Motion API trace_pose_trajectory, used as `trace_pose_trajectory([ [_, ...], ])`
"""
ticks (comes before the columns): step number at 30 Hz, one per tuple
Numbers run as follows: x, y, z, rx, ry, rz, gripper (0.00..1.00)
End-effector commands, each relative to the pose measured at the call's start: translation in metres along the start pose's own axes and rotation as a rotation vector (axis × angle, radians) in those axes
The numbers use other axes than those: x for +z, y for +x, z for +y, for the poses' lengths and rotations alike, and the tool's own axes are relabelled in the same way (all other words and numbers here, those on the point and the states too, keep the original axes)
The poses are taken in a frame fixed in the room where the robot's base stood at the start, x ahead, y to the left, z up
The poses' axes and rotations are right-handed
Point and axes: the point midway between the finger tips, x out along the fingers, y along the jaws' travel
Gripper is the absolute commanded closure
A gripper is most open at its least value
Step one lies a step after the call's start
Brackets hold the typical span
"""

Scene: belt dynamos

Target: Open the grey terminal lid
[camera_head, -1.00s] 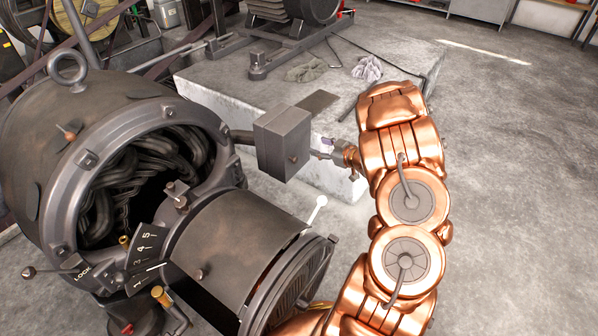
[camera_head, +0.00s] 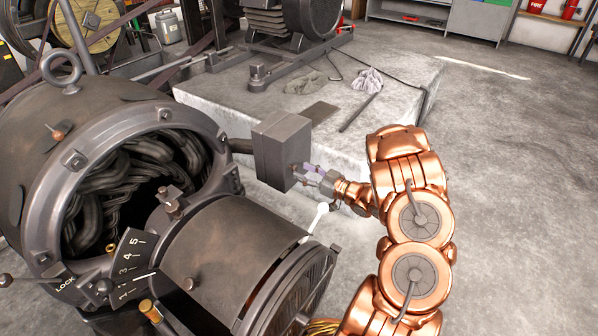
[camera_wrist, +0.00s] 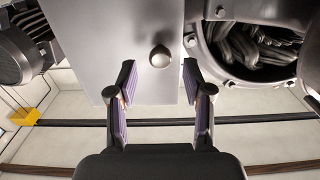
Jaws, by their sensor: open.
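The grey terminal box (camera_head: 268,152) is fixed to the right side of the big dynamo, and its lid looks shut. In the wrist view the lid (camera_wrist: 112,40) is a flat grey plate with a round metal knob (camera_wrist: 160,57). My gripper (camera_head: 308,174) is at the box's right-hand face in the head view and partly covers it; the knob is hard to make out there. In the wrist view my gripper (camera_wrist: 159,80) is open, with its two purple-padded fingers either side of the knob's line and the knob just beyond the tips. I cannot tell whether they touch the lid.
The dynamo (camera_head: 60,130) has an open round port with dark coils. A white-tipped lever (camera_head: 319,214) stands below my gripper. A numbered scale (camera_head: 130,262) is at the lower left. A concrete plinth (camera_head: 400,80) lies behind; the floor to the right is clear.

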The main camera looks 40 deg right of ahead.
Motion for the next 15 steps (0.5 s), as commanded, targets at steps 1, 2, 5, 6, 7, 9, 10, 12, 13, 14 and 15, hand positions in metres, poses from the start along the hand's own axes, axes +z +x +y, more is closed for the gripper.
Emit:
trace_pose_trajectory([
  [1,0.002,0.007,-0.001,-0.002,0.0,0.0,0.5],
  [2,0.002,0.01,-0.001,-0.003,-0.001,0.0,0.5],
  [5,0.002,0.019,-0.001,-0.003,-0.001,-0.001,0.5],
  [6,0.001,0.022,-0.001,-0.003,-0.001,0.0,0.5],
  [7,0.001,0.024,-0.001,-0.002,-0.001,0.0,0.5],
  [9,0.001,0.027,0.0,-0.001,-0.001,0.0,0.5],
  [10,0.001,0.028,0.0,-0.001,-0.001,0.0,0.5],
  [12,0.0,0.029,0.0,0.0,0.0,0.0,0.5],
  [13,0.0,0.029,0.0,0.0,0.0,0.0,0.5],
  [14,0.0,0.029,0.0,0.0,0.0,0.0,0.5],
  [15,0.0,0.029,0.0,0.0,0.0,0.0,0.5],
])
